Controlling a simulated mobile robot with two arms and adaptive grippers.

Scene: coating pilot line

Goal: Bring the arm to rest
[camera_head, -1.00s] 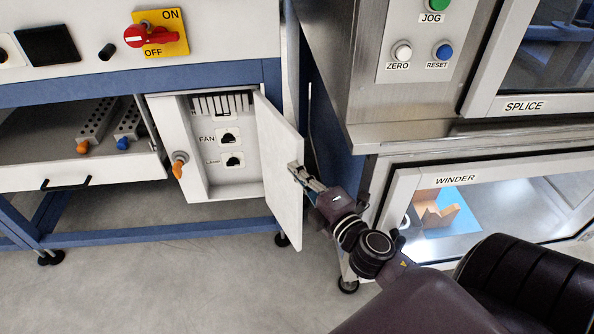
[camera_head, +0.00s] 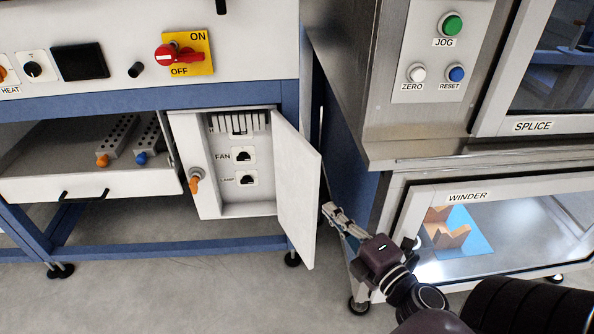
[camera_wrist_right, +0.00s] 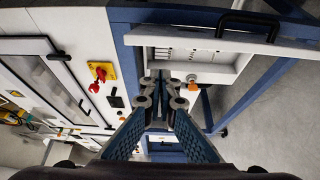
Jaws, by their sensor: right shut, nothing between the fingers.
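My right gripper (camera_head: 331,211) is shut and empty in the head view. It is just right of the open door (camera_head: 298,190) of the small white cabinet, with a narrow gap between them. In the right wrist view the two fingers (camera_wrist_right: 164,88) come together with nothing between them. My right arm comes in from the lower right. My left gripper is in neither view.
The open cabinet (camera_head: 206,190) shows FAN and LAMP sockets. An open drawer (camera_head: 95,185) juts out at left. The steel machine with the WINDER window (camera_head: 470,196) stands close on the right. Bare floor (camera_head: 190,290) lies in front.

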